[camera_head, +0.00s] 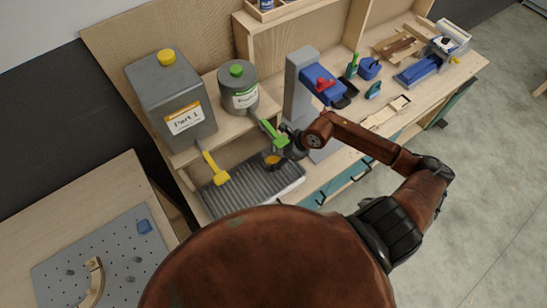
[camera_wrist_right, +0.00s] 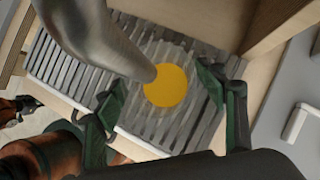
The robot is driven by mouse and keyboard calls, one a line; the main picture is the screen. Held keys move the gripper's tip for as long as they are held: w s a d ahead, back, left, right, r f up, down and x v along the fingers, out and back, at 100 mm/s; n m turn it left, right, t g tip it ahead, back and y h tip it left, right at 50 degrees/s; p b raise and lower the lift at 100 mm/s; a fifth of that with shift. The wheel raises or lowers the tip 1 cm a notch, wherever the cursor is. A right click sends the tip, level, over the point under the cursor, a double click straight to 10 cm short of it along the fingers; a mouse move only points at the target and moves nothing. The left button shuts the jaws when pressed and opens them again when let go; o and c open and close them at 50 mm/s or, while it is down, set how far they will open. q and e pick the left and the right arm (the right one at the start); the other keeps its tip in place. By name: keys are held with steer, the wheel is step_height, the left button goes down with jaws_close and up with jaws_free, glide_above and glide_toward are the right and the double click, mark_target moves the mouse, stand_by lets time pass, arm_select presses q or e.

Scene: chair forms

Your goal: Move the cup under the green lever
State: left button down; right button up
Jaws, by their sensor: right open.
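The cup (camera_head: 271,160) is small and clear with orange-yellow contents. It stands on the ribbed grey drip tray (camera_head: 235,190), just below the green lever (camera_head: 273,132) in the head view. The green lever sticks out from the grey-green round container. My right gripper (camera_head: 286,147) is at the cup's right side, below the lever. In the right wrist view the cup (camera_wrist_right: 165,86) sits between two separated green fingers, and the gripper (camera_wrist_right: 160,97) is open. I cannot tell whether a finger touches the cup. My left gripper is not in view.
A yellow lever (camera_head: 214,166) hangs from the square grey container (camera_head: 172,100), left of the cup. The round container (camera_head: 238,88) has a green cap. A blue and grey press (camera_head: 315,85) stands close to my right arm. A curved grey tube (camera_wrist_right: 95,35) crosses above the tray.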

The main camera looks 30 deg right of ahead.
steer(key=b+v, duration=0.2)
steer(key=v, duration=0.9)
